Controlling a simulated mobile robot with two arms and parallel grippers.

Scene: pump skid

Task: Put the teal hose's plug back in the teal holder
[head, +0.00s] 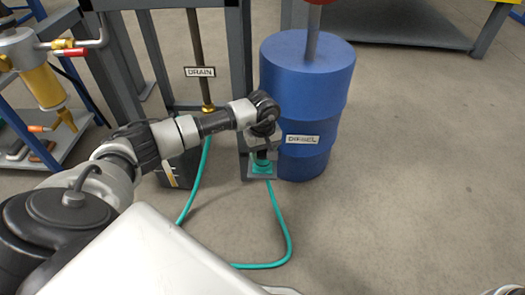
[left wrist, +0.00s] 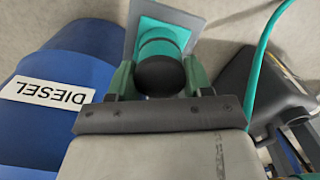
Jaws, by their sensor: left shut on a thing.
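My left gripper (head: 262,148) points down at the teal holder (head: 252,174), a small bracket low on the grey frame post. In the left wrist view the left gripper (left wrist: 160,82) is shut on the plug (left wrist: 158,76), which has a dark round end and a teal body. The plug lines up with the grey-edged, teal-faced holder (left wrist: 197,24) just beyond it. How deep the plug sits in the holder cannot be told. The teal hose (head: 289,240) loops over the floor from the drain pipe to below the holder.
The blue diesel drum (head: 307,100) stands close to the right of the gripper. The drain pipe (head: 197,50) and a dark box (head: 180,165) are to the left. A shelf with a yellow device (head: 45,87) is far left. Floor at right is clear.

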